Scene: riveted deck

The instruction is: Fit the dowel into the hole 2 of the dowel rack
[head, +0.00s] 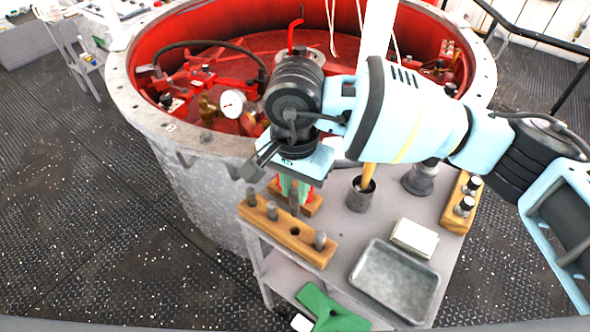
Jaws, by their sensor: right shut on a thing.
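The dowel rack (308,251) is a long wooden block on the grey cart top. Grey dowels stand in it: two toward its left end (272,210) and one near its right end (320,240). Between them is an open, empty hole (295,231). My right gripper (291,186) points down over the rack and is shut on a grey dowel (294,203). That dowel is upright, its lower end above or just behind the empty hole; the exact gap is hard to tell. The fingertips are partly hidden by the gripper body. My left gripper is out of view.
To the right are a grey cup (360,194), a metal tray (395,281), a white box (414,238) and another wooden block (456,216). A large red-lined drum (200,145) stands behind.

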